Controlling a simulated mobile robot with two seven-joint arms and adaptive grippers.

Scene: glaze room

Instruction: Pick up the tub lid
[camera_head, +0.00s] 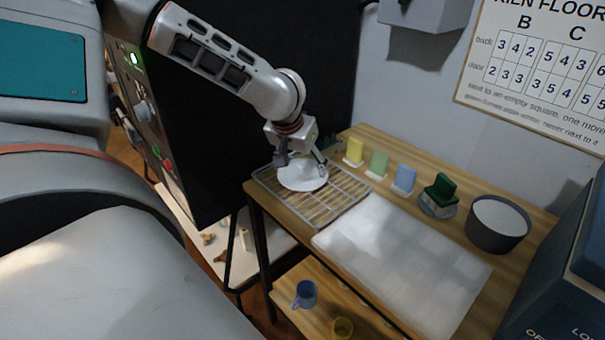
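A round white disc, which looks like the tub lid (303,179), lies on a wire rack (329,212) at the far left end of the wooden table. My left gripper (302,166) is right over it, pointing down. Its two fingers are spread apart, one toward the disc's left side and one toward its right. The gripper looks open; whether the fingertips touch the disc I cannot tell. A dark grey round tub (494,243) with a white surface inside its rim stands at the table's right. My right gripper is not in view.
Yellow (355,149), green (379,162) and blue (405,178) tiles stand upright along the back. A dark green sponge-like block (440,189) sits on a small holder beside the tub. A pale translucent sheet (400,262) covers the table's front. A lower shelf holds a blue mug (304,294).

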